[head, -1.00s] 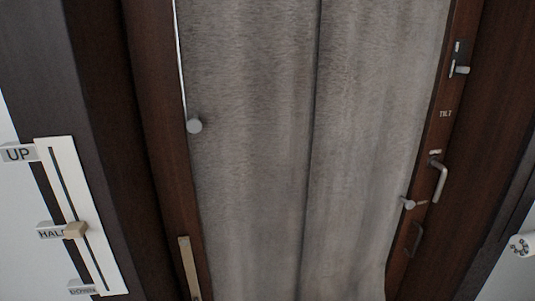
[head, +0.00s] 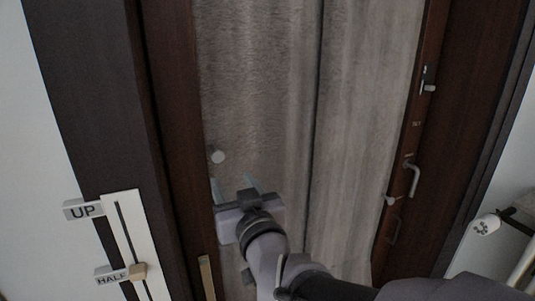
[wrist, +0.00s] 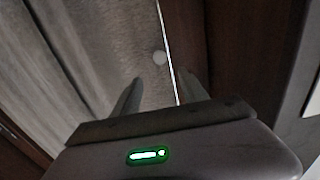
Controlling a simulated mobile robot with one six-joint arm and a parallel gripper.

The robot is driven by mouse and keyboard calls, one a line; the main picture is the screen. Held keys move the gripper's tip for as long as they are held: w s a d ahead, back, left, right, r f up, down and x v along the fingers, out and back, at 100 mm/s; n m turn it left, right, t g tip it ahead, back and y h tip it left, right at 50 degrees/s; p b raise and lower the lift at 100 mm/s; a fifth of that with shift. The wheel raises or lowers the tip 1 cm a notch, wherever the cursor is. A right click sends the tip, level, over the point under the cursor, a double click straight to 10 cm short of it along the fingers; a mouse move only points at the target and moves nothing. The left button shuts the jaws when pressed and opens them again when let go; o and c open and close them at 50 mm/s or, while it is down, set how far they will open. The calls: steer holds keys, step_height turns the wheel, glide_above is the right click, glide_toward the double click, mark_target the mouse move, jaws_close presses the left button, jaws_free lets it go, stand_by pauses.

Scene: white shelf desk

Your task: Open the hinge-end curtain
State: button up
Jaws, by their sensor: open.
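A grey curtain in two panels covers the door window. The left panel (head: 258,95), on the side away from the door handle, hangs closed against the right panel (head: 362,130). A round pale knob (head: 218,157) sits at the left panel's outer edge; it also shows in the wrist view (wrist: 159,58), beside a thin white rod. My gripper (head: 236,184) is open and empty, just below the knob in the head view. In the wrist view the knob appears beyond the fingertips (wrist: 160,85), roughly between them. I see no contact with it.
The dark door frame carries a handle (head: 413,178) and a latch (head: 428,80) on the right. A second knob (head: 391,200) is at the right panel's edge. A slider panel (head: 126,225) marked UP and HALF is at the left.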

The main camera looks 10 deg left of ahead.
mark_target(219, 157)
steer(key=x, duration=1.3)
jaws_close()
stand_by(0.8)
